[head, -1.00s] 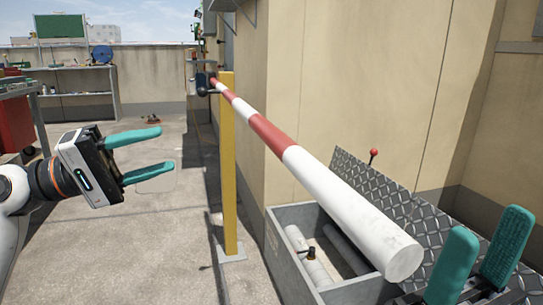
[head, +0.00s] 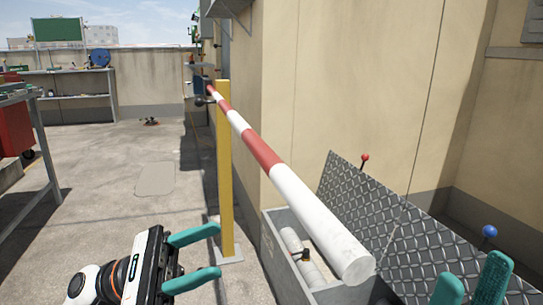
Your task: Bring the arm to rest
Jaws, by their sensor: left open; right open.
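My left gripper (head: 207,258) is in the lower left of the head view, its two teal fingers apart and pointing right, with nothing between them. It is left of and nearer than the foot of the yellow post. My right gripper (head: 472,285) shows only as two teal fingertips at the bottom right edge, apart and empty. They are in front of the tread-plate lid. The rest of the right gripper is out of the picture.
A red-and-white barrier pole (head: 290,190) slants toward me past a yellow post (head: 227,170). Below its near end is an open grey box (head: 273,262) with pipes, and a tread-plate lid (head: 400,215). A workbench (head: 45,130) stands at left. Floor at left centre is clear.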

